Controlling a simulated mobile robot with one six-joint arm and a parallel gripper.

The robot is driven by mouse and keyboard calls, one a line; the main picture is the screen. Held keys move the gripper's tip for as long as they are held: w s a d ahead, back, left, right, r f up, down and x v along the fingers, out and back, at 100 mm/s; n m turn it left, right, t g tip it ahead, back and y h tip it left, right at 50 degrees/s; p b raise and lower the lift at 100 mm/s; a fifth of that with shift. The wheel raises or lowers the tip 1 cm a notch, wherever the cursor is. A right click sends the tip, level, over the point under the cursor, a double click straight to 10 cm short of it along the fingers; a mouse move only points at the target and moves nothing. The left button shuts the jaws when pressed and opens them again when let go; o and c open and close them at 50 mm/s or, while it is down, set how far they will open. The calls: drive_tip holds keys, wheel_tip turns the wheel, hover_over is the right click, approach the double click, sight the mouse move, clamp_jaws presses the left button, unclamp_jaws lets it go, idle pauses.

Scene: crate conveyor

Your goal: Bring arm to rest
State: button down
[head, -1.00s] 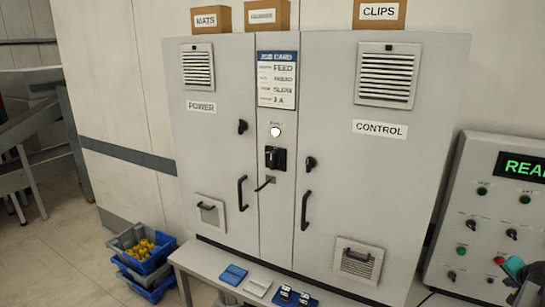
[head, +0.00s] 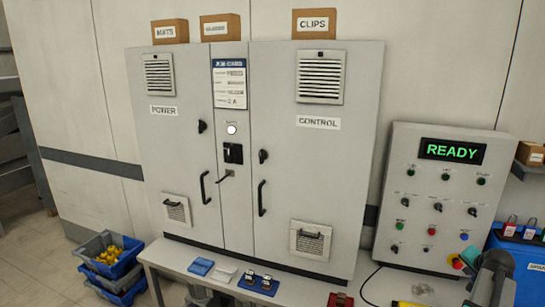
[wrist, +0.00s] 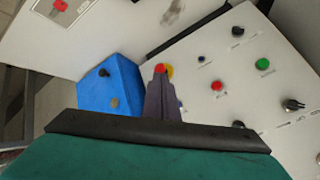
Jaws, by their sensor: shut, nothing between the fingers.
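My gripper (wrist: 163,100) is shut and empty, its dark fingers pressed together in the wrist view. In the head view my gripper (head: 488,268) shows at the lower right, in front of the control panel's (head: 408,235) lower right corner. The panel display reads READY in green. A red button on a yellow base (head: 457,262) shows beside the gripper; in the wrist view the same button (wrist: 166,70) appears just beyond the fingertips. I cannot tell whether they touch.
A blue box (wrist: 103,88) is near my fingers. Blue and grey crates (head: 118,268) stand on the floor at left.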

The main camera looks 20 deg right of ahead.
drive_tip(key=w+a+f+n+y, duration=0.15)
drive_tip(key=w+a+f, duration=0.3)
drive_tip(key=a, duration=0.55)
drive_tip(key=w+a+f+n+g+y, duration=0.1)
drive_tip(key=w+a+f+n, duration=0.3)
drive_tip(key=a, duration=0.6)
drive_tip(key=w+a+f+n+y, duration=0.15)
drive_tip(key=w+a+f, duration=0.35)
drive_tip(key=a, duration=0.5)
drive_tip(key=s+a+f+n+g+y, duration=0.1)
drive_tip(key=a+f+n, duration=0.15)
drive_tip(key=a, duration=0.75)
drive_tip(key=a+f+n+g, duration=0.2)
drive_tip(key=a+f, duration=0.1)
drive_tip(key=a, duration=0.7)
drive_tip(key=s+a+f+n+g+y, duration=0.1)
drive_tip(key=a+f+n, duration=0.15)
drive_tip(key=a, duration=0.75)
drive_tip(key=s+a+f+n+g, duration=0.1)
drive_tip(key=s+a+f+n, duration=0.2)
drive_tip(key=a, duration=0.5)
drive_tip(key=s+f+m+g+b, duration=0.1)
drive_tip(key=s+f+g+b, duration=0.4)
drive_tip(key=s+f, duration=1.8)
drive_tip(key=s+g, duration=0.1)
drive_tip(key=s, duration=0.2)
drive_tip(key=shift+s+f, duration=0.25)
drive_tip(key=shift+s, duration=0.15)
